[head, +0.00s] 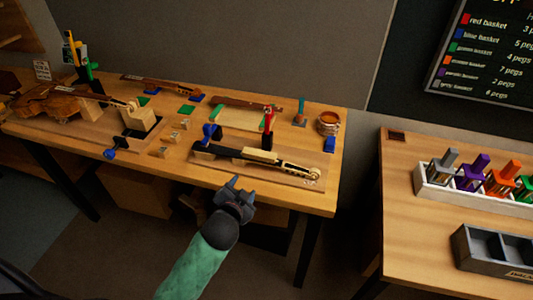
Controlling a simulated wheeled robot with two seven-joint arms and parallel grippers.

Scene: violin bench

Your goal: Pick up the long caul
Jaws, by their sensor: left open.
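My left gripper (240,188) is open and empty, in front of the workbench's front edge and below the violin neck in the picture. A long, thin reddish-brown wooden bar (247,103) lies toward the back of the bench, by a pale block (238,117); it looks like the long caul, but I cannot tell for sure. A violin neck with a dark fingerboard (258,156) lies on a wooden board (206,158) near the front edge, with a blue clamp (211,133) and a red clamp (268,121) by it. My right gripper is not in view.
A violin body (60,102) lies at the bench's left, near a pale block (138,119) on a dark base. A round copper-coloured pot (328,122) stands at the right end. A second table (415,235) at the right carries a white rack (470,193) and a grey tray (487,246).

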